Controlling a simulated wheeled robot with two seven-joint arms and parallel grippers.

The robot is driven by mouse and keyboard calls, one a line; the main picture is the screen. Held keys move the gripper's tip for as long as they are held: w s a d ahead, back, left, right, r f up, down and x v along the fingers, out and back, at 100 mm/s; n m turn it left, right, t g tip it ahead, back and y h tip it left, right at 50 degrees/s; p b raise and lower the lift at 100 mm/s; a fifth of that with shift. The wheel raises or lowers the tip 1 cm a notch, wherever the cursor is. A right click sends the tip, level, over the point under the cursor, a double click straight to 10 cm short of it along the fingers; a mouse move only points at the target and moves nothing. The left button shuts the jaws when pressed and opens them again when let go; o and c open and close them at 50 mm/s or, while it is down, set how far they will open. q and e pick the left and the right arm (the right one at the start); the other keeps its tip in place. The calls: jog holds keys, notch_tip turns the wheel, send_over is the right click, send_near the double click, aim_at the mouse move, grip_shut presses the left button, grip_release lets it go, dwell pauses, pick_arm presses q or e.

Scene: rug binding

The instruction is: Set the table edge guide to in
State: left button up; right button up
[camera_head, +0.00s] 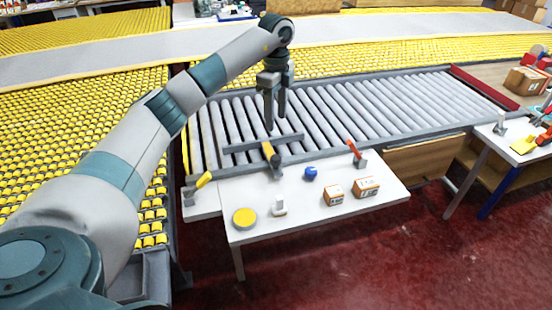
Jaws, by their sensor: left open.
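A long grey bar (240,147), which looks like the table edge guide, lies across the near part of the grey rollers. A yellow handle (269,153) stands at its middle on a grey mount that reaches to the white table (300,213). My left gripper (275,123) is open, pointing down just above the bar and handle, with its fingertips apart from each other. It holds nothing. I cannot tell whether a fingertip touches the handle. My right gripper is not in view.
On the white table are a yellow disc (244,219), a white switch (279,207), a blue knob (311,173), two small cartons (367,187) and a red lever (354,148). A yellow lever (204,180) is at its left. The roller bed (390,108) is clear to the right.

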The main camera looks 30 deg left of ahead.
pick_arm(q)
jog(key=f, duration=0.1)
jog(key=p, duration=0.3)
send_over(276, 157)
notch_tip(276, 157, down, 7)
jog(key=shift+s+f, duration=0.1)
jog(key=shift+s, duration=0.05)
notch_tip(276, 157, down, 8)
jog(key=shift+r+p, duration=0.15)
jog(key=shift+p, duration=0.55)
jog(key=shift+f, duration=0.55)
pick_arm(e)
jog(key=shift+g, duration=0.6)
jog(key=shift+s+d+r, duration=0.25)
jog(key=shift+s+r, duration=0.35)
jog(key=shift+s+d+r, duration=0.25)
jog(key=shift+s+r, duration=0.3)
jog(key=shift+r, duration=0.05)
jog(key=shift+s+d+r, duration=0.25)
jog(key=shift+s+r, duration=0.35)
pick_arm(q)
jog(key=shift+c, duration=0.2)
grip_shut()
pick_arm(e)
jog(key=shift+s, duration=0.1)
pick_arm(q)
jog(key=shift+r, duration=0.1)
